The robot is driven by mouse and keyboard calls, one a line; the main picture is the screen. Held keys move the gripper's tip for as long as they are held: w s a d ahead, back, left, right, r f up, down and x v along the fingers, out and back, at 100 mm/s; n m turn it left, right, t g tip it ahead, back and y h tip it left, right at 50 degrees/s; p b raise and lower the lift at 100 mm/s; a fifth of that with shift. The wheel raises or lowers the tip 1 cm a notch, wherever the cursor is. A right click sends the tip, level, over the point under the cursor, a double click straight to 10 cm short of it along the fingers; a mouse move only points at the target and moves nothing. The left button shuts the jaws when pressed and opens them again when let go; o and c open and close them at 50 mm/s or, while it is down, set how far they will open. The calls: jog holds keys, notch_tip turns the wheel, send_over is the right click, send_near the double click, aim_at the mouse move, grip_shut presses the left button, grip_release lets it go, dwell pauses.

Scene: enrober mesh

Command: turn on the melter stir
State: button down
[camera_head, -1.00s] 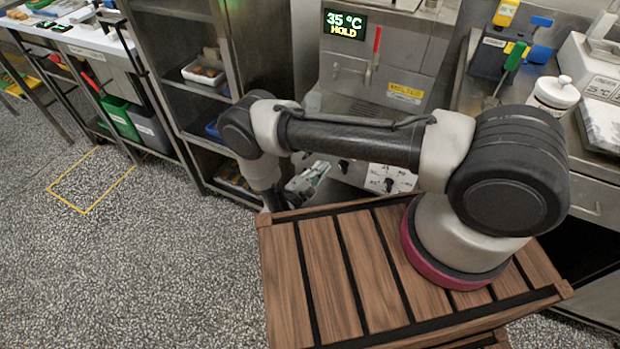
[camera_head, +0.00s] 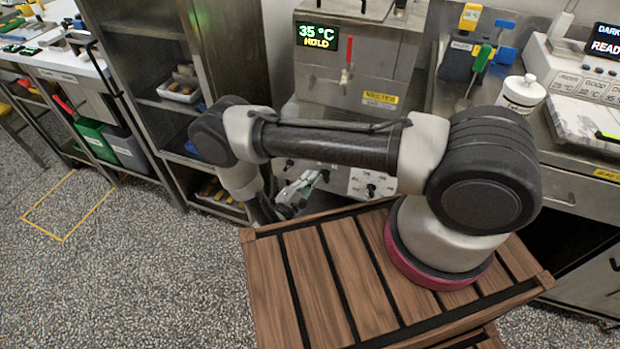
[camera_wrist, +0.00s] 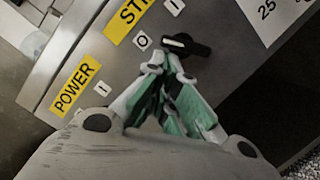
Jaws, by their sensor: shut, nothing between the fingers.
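The melter (camera_head: 400,50) stands at the back with a red-handled tap, a yellow label and a display reading 35 °C HOLD. Its lower control panel (camera_head: 357,184) with black knobs is partly hidden by my arm. In the wrist view, the black stir knob (camera_wrist: 196,48) sits beside a yellow label starting "STI", partly cut off. Its white mark points towards the O; the I mark is further up. My gripper (camera_wrist: 164,66) is shut and empty, its green-padded fingertips right at the knob. I cannot tell whether they touch it. My gripper (camera_head: 304,187) also shows small before the panel.
A yellow POWER label (camera_wrist: 75,87) with its own I mark lies left of my gripper. A steel rack (camera_head: 150,100) stands left of the melter. A bench with a white bottle (camera_head: 520,93) is at the right. Speckled floor at left is open.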

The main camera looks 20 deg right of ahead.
jog(key=shift+r+m, duration=0.4)
jog(key=shift+m, duration=0.7)
jog(key=r+m, duration=0.1)
jog(key=m, duration=0.1)
jog(key=m+g+y, duration=0.1)
jog(key=m, duration=0.1)
jog(key=d+r+m, duration=0.1)
jog(key=m, duration=0.1)
jog(key=shift+s+r+m, duration=0.3)
jog(key=shift+s, duration=0.05)
jog(key=shift+s+d+r, duration=0.1)
jog(key=shift+d+r, duration=0.1)
dwell(2.2)
jog(key=s+a+r, duration=0.2)
jog(key=s+a, duration=0.2)
jog(key=a, duration=0.6)
jog(key=shift+s+a, duration=0.15)
jog(key=shift+a, duration=0.2)
